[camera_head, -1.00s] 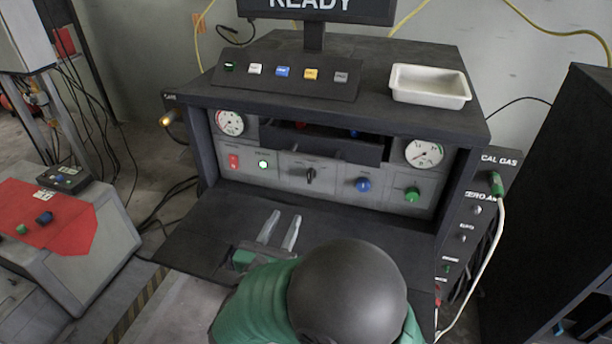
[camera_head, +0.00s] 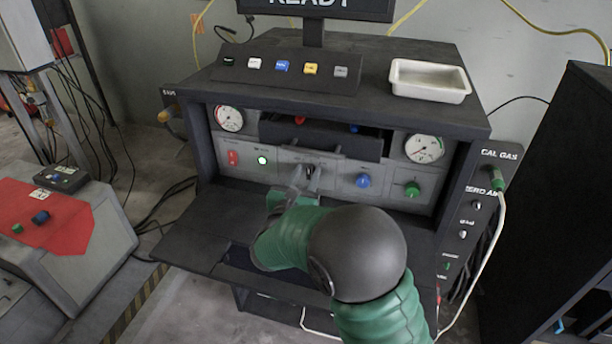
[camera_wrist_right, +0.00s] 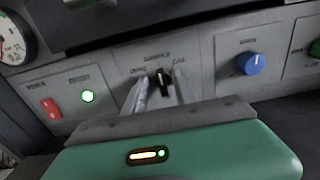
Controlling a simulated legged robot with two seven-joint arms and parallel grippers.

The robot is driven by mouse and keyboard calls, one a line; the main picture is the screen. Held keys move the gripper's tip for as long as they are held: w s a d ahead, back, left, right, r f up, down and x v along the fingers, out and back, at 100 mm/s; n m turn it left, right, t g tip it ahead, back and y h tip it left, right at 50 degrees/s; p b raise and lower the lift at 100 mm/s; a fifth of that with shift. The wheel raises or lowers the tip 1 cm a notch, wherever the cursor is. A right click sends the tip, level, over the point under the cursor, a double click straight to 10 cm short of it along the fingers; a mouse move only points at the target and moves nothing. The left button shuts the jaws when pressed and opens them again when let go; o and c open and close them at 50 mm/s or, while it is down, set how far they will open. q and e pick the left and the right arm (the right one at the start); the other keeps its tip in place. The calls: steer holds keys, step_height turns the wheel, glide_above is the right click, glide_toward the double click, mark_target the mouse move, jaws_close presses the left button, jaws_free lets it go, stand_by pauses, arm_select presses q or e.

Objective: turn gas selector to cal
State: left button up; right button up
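The gas selector is a small black knob (camera_head: 310,168) on the grey front panel, between the green light and the blue knob. In the right wrist view the knob (camera_wrist_right: 163,80) stands nearly upright, with small labels around it that I cannot read surely. My right gripper (camera_head: 305,178) reaches to the panel at the knob. In the right wrist view its two fingers (camera_wrist_right: 160,92) are apart, one on each side of the knob, with a visible gap; contact is not clear. The fingers partly hide the knob in the head view. My left gripper is out of view.
A red switch (camera_wrist_right: 49,108) and a lit green button (camera_wrist_right: 88,96) sit left of the selector. A blue knob (camera_head: 363,181) and green knob (camera_head: 412,189) sit right. A dark drawer (camera_head: 320,140) juts out above; a dark shelf (camera_head: 195,245) lies below.

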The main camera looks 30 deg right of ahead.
steer(key=shift+d+f, duration=0.1)
steer(key=shift+d, duration=0.2)
steer(key=c, duration=0.5)
jaws_close()
steer(key=shift+a, duration=0.1)
steer(key=shift+f, duration=0.1)
